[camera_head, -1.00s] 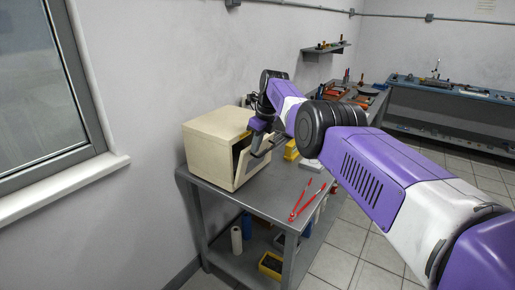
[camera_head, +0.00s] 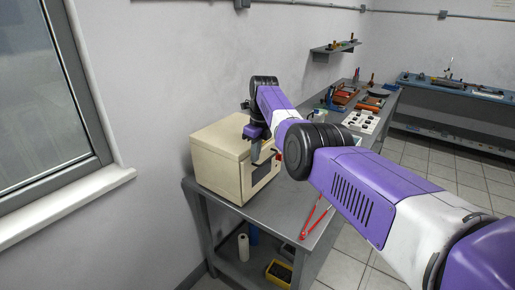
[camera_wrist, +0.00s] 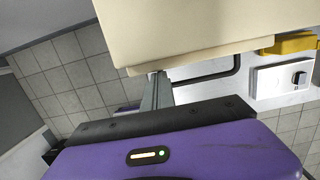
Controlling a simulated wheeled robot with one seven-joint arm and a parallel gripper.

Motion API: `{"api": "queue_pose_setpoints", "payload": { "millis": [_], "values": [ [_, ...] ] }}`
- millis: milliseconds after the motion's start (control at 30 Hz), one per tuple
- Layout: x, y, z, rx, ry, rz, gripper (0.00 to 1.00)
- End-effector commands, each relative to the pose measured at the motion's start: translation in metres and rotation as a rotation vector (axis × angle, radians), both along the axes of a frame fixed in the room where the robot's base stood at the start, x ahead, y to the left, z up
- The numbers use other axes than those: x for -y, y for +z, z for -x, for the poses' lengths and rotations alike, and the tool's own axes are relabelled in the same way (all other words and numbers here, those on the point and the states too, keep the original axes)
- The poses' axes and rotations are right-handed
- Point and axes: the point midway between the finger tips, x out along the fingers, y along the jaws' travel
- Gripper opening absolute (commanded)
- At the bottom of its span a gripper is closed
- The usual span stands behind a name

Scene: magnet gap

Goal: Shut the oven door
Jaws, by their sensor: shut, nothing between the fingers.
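The beige oven (camera_head: 218,158) stands on the grey bench against the wall. Its door (camera_head: 247,182), with a dark window, looks flush or nearly flush with the front; my gripper covers part of it, so a small gap cannot be ruled out. My gripper (camera_head: 255,152) is at the upper front of the oven, with its shut fingers pointing down at the door. In the wrist view the oven's beige body (camera_wrist: 195,30) fills the top, and my shut, empty fingers (camera_wrist: 156,88) reach to its edge. I cannot tell whether they touch the door.
Red-handled tool (camera_head: 316,218) lies on the grey bench (camera_head: 275,212) in front of the oven. A white panel with dark knobs (camera_head: 362,121) and several tools lie farther back. A yellow bin (camera_head: 280,272) is on the lower shelf. The wall is close behind the oven.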

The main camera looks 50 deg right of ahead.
Motion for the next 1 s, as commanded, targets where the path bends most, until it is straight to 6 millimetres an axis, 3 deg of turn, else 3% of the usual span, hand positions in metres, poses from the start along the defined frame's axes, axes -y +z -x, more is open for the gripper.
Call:
{"api": "queue_pose_setpoints", "payload": {
  "millis": [33,567,1000],
  "values": [
    [-0.005,0.008,-0.015,0.043,0.008,0.01,0.0],
    [-0.005,0.014,-0.016,0.045,0.008,0.012,0.0],
    [-0.002,0.069,0.007,0.009,0.002,0.004,0.0]
  ]
}}
